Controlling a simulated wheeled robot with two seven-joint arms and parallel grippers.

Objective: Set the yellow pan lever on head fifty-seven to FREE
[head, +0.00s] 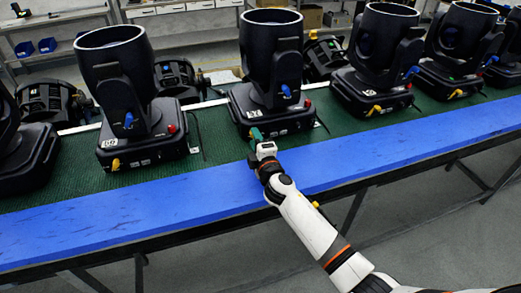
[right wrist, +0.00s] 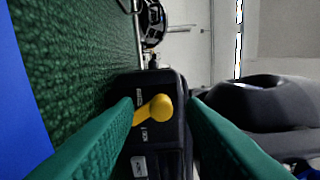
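A black moving-head lamp (head: 272,65) stands on the green-topped bench at the middle of the head view. The white number label on its base is too small to read surely. My right gripper (head: 255,136) is at the front left of that base and hides its yellow lever in this view. In the right wrist view the yellow pan lever (right wrist: 158,108) shows between the green fingers of my right gripper (right wrist: 161,103). The fingers are open, one on each side of the knob. Small white markings beside the lever are hard to read. My left gripper is not in view.
Similar lamps stand in the row, one to the left (head: 118,85) and one to the right (head: 378,60), with yellow and blue levers. A blue strip (head: 130,222) runs along the bench's front and is clear. Several smaller black lamps stand behind.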

